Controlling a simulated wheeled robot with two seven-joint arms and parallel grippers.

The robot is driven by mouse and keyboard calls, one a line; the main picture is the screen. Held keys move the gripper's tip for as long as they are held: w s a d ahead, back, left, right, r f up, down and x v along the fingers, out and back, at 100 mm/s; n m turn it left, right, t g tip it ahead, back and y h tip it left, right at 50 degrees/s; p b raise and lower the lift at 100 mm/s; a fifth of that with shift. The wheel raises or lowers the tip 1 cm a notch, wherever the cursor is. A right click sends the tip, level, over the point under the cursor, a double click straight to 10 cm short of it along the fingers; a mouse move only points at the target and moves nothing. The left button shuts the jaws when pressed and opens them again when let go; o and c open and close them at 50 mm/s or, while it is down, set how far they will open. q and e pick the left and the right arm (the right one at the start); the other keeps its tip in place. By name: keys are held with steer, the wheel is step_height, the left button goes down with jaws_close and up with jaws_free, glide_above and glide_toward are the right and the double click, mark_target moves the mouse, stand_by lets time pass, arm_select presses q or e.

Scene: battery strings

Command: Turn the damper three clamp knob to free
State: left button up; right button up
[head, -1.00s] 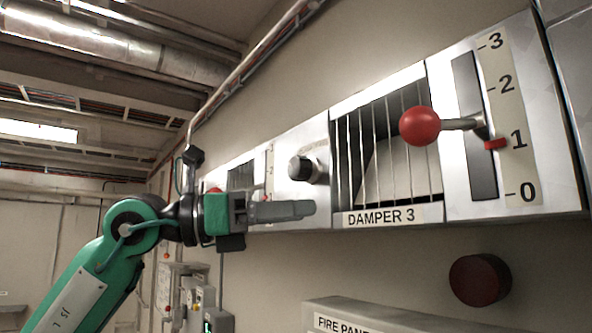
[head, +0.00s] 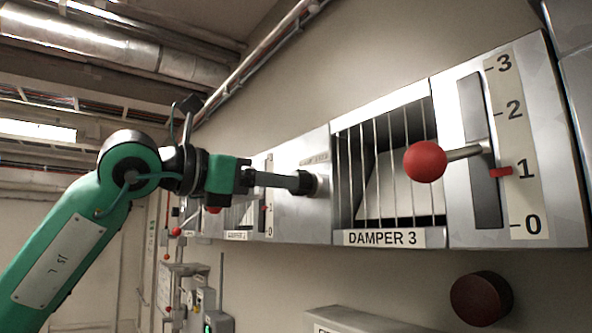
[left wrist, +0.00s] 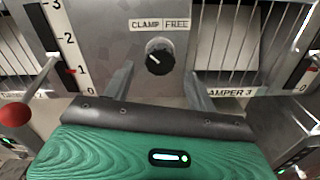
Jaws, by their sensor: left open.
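The damper three clamp knob (head: 317,182) is black and round, on the metal panel left of the DAMPER 3 grille. In the left wrist view the knob (left wrist: 159,57) sits under the CLAMP | FREE label (left wrist: 160,24). Its white mark appears to point up and left, to the CLAMP side. My left gripper (head: 298,182) points at the knob, with its tips at or close to it. In the left wrist view the open fingers of the left gripper (left wrist: 159,72) stand on either side below the knob; contact cannot be told. My right gripper is not in view.
Right of the grille (head: 390,165), a red ball lever (head: 425,161) sticks out beside a scale, its red marker near 1. Another red ball lever (left wrist: 15,115) shows at left in the left wrist view. A dark red round button (head: 481,298) is below.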

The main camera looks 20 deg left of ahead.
mark_target(306, 182)
arm_select(q)
steer(key=p+x, duration=0.1)
steer(key=x, duration=0.4)
steer(key=shift+w+p, duration=0.1)
steer(key=shift+p, duration=0.3)
steer(key=c, duration=1)
